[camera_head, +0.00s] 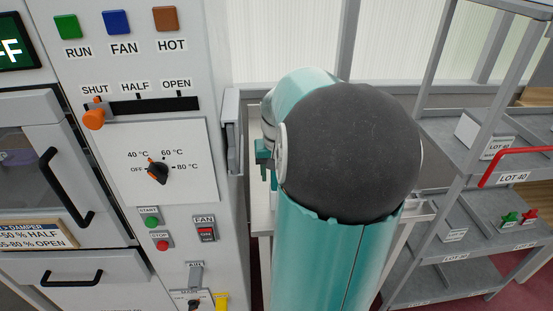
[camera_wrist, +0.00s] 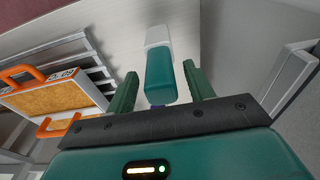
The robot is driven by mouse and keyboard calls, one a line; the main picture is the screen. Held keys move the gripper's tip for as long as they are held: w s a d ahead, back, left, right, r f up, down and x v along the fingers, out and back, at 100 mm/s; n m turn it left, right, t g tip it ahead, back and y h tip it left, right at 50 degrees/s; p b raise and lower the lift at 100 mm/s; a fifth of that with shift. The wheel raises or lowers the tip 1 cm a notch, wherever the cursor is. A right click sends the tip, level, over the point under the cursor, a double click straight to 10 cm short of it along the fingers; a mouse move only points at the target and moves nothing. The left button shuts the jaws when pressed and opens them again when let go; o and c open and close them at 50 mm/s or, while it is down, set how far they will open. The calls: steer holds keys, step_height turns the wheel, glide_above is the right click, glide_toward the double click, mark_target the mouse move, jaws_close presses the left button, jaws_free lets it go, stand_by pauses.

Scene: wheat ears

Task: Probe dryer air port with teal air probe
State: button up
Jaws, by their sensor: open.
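A teal block that looks like the air probe (camera_wrist: 160,78) shows in the wrist view, with a pale grey end piece beyond it. My gripper (camera_wrist: 160,70) is open, with one dark green finger on each side of the teal block and visible gaps to it. In the head view the dryer (camera_head: 225,60) stands at left. A label reading AIR, partly cut off, sits low on its panel beside a grey fitting (camera_head: 195,275); I cannot tell if this is the port. My arm hides most of my gripper in the head view.
A grey bracket (camera_head: 233,130) is on the dryer's right side. Shelves with lot labels (camera_head: 470,210) and a red handle (camera_head: 515,153) stand at right. In the wrist view, an orange-handled tray (camera_wrist: 50,95) is at left and a grey frame (camera_wrist: 293,85) at right.

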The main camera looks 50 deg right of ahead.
steer(key=shift+w+f, duration=0.15)
steer(key=shift+f, duration=0.75)
jaws_close()
steer(key=shift+r, duration=0.65)
steer(key=c, duration=0.8)
jaws_free()
jaws_close()
